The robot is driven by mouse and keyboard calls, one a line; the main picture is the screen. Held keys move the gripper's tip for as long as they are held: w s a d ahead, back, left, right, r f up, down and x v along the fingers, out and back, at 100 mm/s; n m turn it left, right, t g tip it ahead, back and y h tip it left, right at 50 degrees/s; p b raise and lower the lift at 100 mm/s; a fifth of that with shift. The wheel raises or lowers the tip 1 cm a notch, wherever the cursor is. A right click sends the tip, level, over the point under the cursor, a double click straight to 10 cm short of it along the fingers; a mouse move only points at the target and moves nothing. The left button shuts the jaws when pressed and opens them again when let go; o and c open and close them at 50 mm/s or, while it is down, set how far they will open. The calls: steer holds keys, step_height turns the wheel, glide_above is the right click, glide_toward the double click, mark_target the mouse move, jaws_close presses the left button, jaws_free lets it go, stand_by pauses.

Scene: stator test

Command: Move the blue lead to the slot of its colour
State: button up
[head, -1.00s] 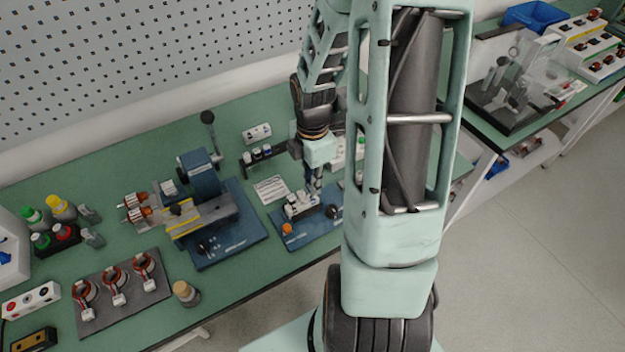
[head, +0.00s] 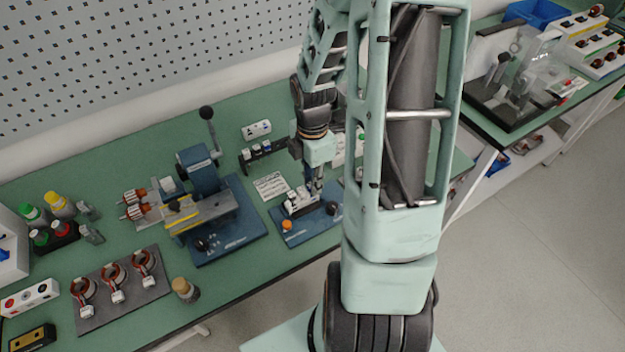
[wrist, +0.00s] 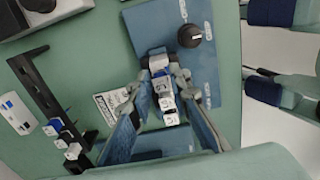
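In the wrist view, my gripper (wrist: 164,80) points down over the blue test base (wrist: 205,75), its fingers converging on either side of a row of white connector pieces (wrist: 165,98). A small blue-marked piece (wrist: 160,74), perhaps the blue lead, shows between the fingertips. I cannot tell whether the fingers touch it. In the head view, my gripper (head: 317,186) is low over the base (head: 325,220), at the white pieces (head: 300,200). The slot colours are too small to make out.
A black rack (wrist: 45,100) with several white, blue and dark pieces stands left of the base in the wrist view. A printed card (wrist: 112,103) lies between. A black knob (wrist: 189,36) rises from the base. A blue winding machine (head: 215,215) stands left in the head view.

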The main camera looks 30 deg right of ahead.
steer(key=o, duration=0.3)
step_height(320, 180, up, 12)
stand_by(0.6)
stand_by(0.8)
